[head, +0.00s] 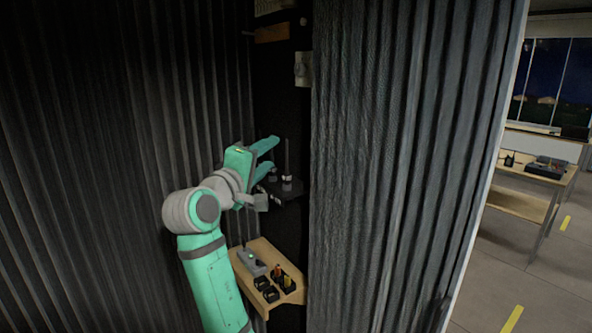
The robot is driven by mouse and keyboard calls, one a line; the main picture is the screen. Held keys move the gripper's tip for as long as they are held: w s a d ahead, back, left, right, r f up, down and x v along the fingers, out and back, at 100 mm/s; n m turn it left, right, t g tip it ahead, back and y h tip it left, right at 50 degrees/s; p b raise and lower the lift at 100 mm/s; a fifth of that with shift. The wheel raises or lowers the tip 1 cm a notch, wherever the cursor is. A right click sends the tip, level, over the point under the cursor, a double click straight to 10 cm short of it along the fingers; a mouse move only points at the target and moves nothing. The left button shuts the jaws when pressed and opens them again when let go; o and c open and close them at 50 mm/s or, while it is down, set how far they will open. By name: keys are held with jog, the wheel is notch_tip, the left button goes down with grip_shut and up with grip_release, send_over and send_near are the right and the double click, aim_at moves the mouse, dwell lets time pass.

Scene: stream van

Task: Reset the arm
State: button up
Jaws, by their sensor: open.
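My gripper (268,156) is at the end of my green and grey arm, left of the middle in the head view. Its two green fingers are spread apart and point right, with nothing seen between them. They are beside a small black shelf (291,190). A small grey item with a thin upright rod (287,182) stands on that shelf, close to the lower finger. I cannot tell whether the finger touches it.
A wooden shelf (250,246) below holds a grey device (251,261) and black bins (270,294) with small items. Dark ribbed curtains flank the arm on the left (110,150) and right (400,150). A table (540,172) with devices stands far right, with open floor before it.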

notch_tip(320, 180, down, 28)
jog(key=s+a+y, duration=0.1)
jog(key=s+y, duration=0.1)
jog(key=y, duration=0.2)
jog(key=s+d+f+y, duration=0.1)
jog(key=s+f, duration=0.6)
jog(key=f, duration=0.3)
jog(key=s+f+y, duration=0.2)
jog(key=s+f, duration=0.4)
jog(key=f, duration=0.4)
jog(key=s+d+f+m+g, duration=0.1)
jog(key=s+f+m, duration=0.15)
jog(key=s, duration=0.45)
jog(key=s+d+f+m+y, duration=0.1)
jog(key=s+f, duration=0.3)
jog(key=s, duration=0.4)
jog(key=s+d+f+m+g, duration=0.1)
jog(key=s+f, duration=0.2)
jog(key=s, duration=0.4)
jog(key=s+d+r+m, duration=0.2)
jog(key=s, duration=0.8)
jog(key=s+d+r+m, duration=0.1)
jog(key=s+r+m, duration=0.1)
jog(key=s, duration=0.9)
jog(key=shift+d+r+m+h, duration=0.2)
jog(key=shift+d+m+h, duration=0.15)
jog(key=shift+m, duration=0.4)
